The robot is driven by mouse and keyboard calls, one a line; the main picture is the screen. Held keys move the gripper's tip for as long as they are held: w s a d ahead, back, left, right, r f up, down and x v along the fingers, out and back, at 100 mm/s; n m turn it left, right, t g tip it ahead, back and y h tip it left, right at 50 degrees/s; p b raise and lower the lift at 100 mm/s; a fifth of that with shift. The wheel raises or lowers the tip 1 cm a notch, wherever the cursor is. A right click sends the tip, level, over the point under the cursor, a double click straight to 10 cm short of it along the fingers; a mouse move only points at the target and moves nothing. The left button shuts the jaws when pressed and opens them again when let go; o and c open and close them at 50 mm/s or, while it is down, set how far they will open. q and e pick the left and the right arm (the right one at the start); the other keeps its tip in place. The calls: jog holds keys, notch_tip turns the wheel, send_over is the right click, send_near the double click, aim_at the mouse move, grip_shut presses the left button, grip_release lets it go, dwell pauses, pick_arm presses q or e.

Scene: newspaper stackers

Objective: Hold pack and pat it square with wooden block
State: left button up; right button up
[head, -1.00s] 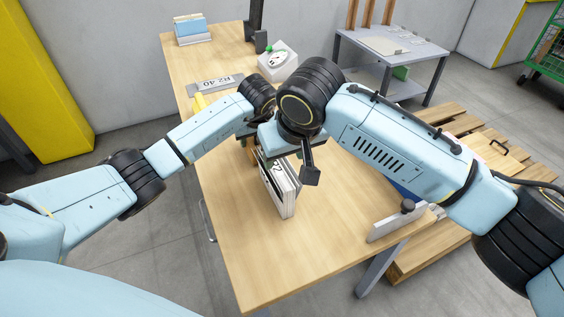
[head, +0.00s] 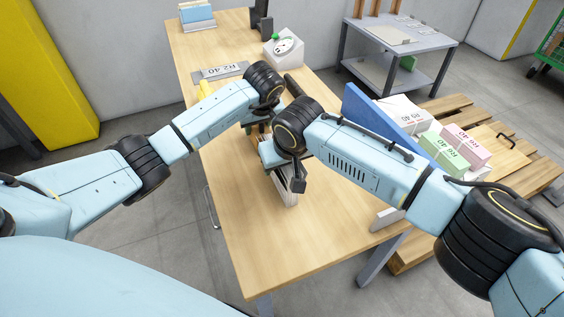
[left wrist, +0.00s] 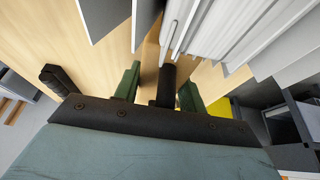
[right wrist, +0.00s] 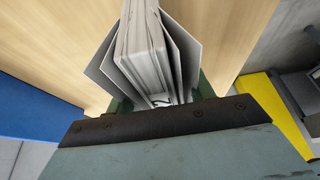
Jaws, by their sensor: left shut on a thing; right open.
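The pack (head: 288,192) of white sheets stands on edge on the table, partly hidden by my right arm. In the right wrist view its leaves (right wrist: 145,50) fan apart at the sides. My right gripper (right wrist: 162,98) is open, with a finger on each side of the pack's near end. My left gripper (left wrist: 160,90) is shut on the black handle (left wrist: 167,82) of the wooden block (left wrist: 150,55), beside the pack's sheets (left wrist: 225,35). The block is mostly hidden, so contact with the pack cannot be told.
The wooden table (head: 320,240) is clear at the front. A blue panel (head: 375,120) rises at its right side, with a grey plate (head: 386,218) at the right edge. A dial scale (head: 283,48) and number plate (head: 220,71) lie farther back. Paper bundles (head: 465,140) lie beyond the blue panel.

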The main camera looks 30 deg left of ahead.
aim_at(263, 130)
grip_shut()
dwell(0.5)
pick_arm(q)
jog(key=shift+s+d, duration=0.85)
jog(key=shift+d, duration=0.2)
dwell(0.8)
jog(key=shift+s+d+r, duration=0.1)
jog(key=shift+d, duration=0.25)
dwell(0.7)
jog(key=shift+w+a, duration=0.55)
jog(key=shift+a, duration=0.25)
jog(key=shift+w+a, duration=0.55)
jog(key=shift+a, duration=0.2)
jog(key=shift+r, duration=3.45)
